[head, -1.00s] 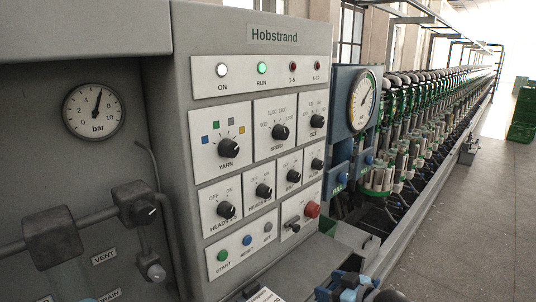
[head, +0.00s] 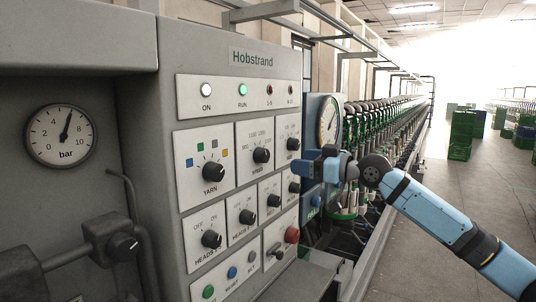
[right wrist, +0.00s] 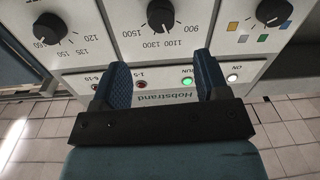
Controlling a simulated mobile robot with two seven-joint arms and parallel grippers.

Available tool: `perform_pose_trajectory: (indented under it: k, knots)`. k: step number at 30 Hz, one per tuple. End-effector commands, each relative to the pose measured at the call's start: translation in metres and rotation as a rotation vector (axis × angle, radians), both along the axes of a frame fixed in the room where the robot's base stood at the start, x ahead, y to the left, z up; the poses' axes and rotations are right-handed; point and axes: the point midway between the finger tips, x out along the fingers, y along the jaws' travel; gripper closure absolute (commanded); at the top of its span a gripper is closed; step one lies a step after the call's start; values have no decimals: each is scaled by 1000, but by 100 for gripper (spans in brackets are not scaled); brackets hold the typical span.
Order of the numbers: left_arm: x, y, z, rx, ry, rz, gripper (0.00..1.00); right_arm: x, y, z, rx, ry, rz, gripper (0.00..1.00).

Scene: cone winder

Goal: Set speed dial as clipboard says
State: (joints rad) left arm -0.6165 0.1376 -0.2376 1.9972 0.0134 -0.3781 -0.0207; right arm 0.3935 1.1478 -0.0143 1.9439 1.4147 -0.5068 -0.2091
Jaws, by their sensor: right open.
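The speed dial (head: 261,155) is a black knob on a white plate in the upper middle of the grey Hobstrand panel. In the right wrist view the panel appears upside down, and the speed dial (right wrist: 162,14) shows at the top with marks including 900, 1100, 1300 and 1500. Its exact setting is too small to be sure of. My right gripper (head: 306,166) is beside the panel's right edge, to the right of the speed dial and apart from it. Its two blue fingers (right wrist: 164,78) are open and empty. The clipboard and my left gripper are not in view.
The yarn dial (head: 213,173) is left of the speed dial and the size dial (head: 292,145) is right of it, close to my gripper. More dials, buttons and a red knob (head: 292,235) sit below. The floor (head: 450,190) at right is open.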

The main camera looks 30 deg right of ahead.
Motion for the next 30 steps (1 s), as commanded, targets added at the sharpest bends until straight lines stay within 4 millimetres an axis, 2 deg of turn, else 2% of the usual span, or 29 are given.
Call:
perform_pose_trajectory:
  k: [1, 6, 15, 21, 29, 30]
  knots:
    - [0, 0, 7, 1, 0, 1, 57, 8, 4, 5, 6, -3, 2, 32]
    - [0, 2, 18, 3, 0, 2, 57, 35, 17, 5, 7, -2, 2, 32]
    - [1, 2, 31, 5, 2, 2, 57, 82, 39, 2, 4, -1, 0, 32]
    - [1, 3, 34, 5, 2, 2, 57, 94, 45, 0, 1, 0, 1, 32]
    - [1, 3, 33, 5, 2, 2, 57, 95, 46, -1, 0, 1, 1, 32]
    - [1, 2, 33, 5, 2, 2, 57, 95, 46, -1, 0, 1, 1, 37]
